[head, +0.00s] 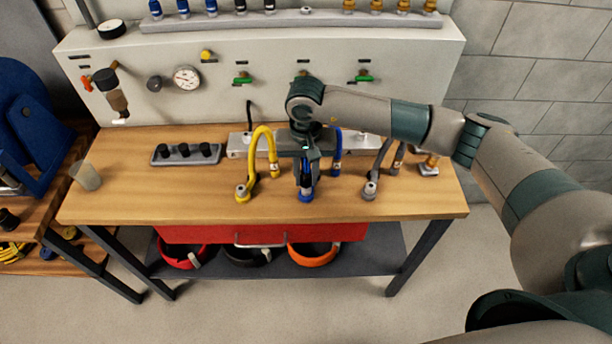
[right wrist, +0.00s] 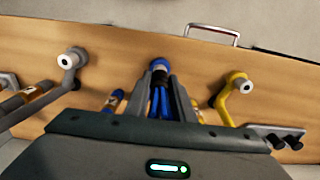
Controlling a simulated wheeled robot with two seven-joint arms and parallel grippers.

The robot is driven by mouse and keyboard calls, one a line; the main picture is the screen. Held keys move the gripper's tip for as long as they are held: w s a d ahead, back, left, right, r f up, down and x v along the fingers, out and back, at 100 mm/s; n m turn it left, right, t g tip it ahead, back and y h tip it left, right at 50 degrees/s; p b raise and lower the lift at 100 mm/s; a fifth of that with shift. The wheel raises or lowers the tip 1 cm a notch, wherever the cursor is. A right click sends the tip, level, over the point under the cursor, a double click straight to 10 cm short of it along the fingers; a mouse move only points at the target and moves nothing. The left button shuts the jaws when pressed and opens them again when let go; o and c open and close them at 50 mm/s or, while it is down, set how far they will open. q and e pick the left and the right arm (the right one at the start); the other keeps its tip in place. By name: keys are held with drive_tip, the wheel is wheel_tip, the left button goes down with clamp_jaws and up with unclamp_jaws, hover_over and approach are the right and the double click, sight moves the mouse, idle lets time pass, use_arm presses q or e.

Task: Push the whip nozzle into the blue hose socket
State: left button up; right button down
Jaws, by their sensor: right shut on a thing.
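My right gripper (head: 306,178) points down over the front middle of the bench and is shut on the whip nozzle, a slim dark and blue piece. In the right wrist view the nozzle (right wrist: 160,100) shows between the two fingers. The blue hose socket (head: 306,197) is right below the fingertips, and its blue rim (right wrist: 158,62) shows at the nozzle's tip in the right wrist view. The nozzle's lower end meets or overlaps the socket; how deep it sits I cannot tell. The blue hose (head: 337,150) rises behind, partly hidden by the gripper. My left gripper is not in view.
The bench front (head: 420,205) is clear at right.

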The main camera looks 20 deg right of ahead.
sight(307, 172)
drive_tip(key=shift+f+b, duration=0.5)
drive_tip(key=shift+b, duration=0.15)
idle(0.6)
drive_tip(key=c, duration=1.4)
unclamp_jaws()
drive_tip(key=shift+c, duration=0.2)
drive_tip(key=shift+r, duration=0.1)
wheel_tip(307, 172, up, 17)
drive_tip(key=b, duration=0.6)
drive_tip(key=shift+r, duration=0.15)
drive_tip(key=shift+s, duration=0.1)
